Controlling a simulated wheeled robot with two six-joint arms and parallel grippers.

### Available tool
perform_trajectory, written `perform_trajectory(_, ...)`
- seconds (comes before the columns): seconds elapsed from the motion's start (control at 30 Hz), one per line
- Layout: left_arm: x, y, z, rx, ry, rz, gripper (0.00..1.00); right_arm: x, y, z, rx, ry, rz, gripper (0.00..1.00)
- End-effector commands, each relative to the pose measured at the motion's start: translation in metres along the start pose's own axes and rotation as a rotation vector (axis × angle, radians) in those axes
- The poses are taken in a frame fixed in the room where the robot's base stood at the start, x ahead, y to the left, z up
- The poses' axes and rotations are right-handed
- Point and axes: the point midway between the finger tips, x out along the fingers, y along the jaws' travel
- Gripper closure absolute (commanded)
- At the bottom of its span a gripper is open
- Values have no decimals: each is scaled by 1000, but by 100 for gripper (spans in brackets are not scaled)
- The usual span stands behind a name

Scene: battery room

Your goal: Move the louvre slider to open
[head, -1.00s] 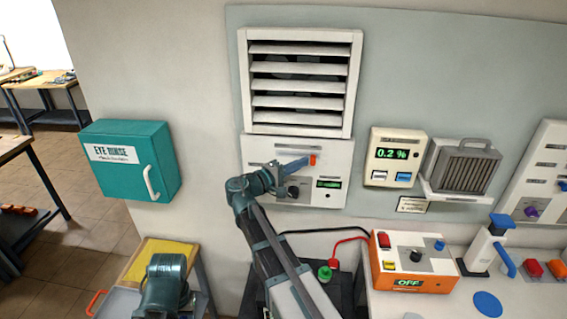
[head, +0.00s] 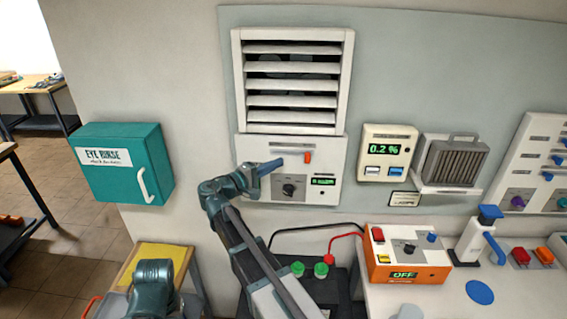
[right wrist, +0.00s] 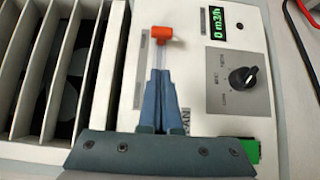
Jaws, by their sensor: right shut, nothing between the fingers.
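The louvre slider's orange knob (head: 308,157) sits right of the middle of the white panel (head: 327,192) under the louvre (head: 293,98). The louvre's white slats have dark gaps between them. My right gripper (head: 281,162) is shut and empty, its tips left of the knob with a gap. In the right wrist view the knob (right wrist: 161,33) lies beyond the closed blue fingertips (right wrist: 160,73), on its pale slot. The display (right wrist: 219,24) there reads 0 m3/h. My left gripper is not in view; only a left arm part shows at the bottom left.
A black rotary knob (head: 289,188) is below the slider. A teal eye rinse box (head: 122,165) hangs left. A 0.2 % meter (head: 387,154) and a filter unit (head: 453,163) are to the right. An orange box (head: 405,255) reading OFF stands below, with cables.

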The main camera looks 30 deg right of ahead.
Motion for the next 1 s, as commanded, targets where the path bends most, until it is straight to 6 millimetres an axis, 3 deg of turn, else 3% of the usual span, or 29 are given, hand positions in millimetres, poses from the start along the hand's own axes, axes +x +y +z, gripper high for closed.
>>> perform_trajectory(0.2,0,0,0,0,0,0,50,-39,0,0,0,4,0,100)
perform_trajectory(0.4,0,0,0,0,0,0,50,-63,0,0,0,2,0,100)
perform_trajectory(1.0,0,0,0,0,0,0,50,-71,0,0,0,0,0,100)
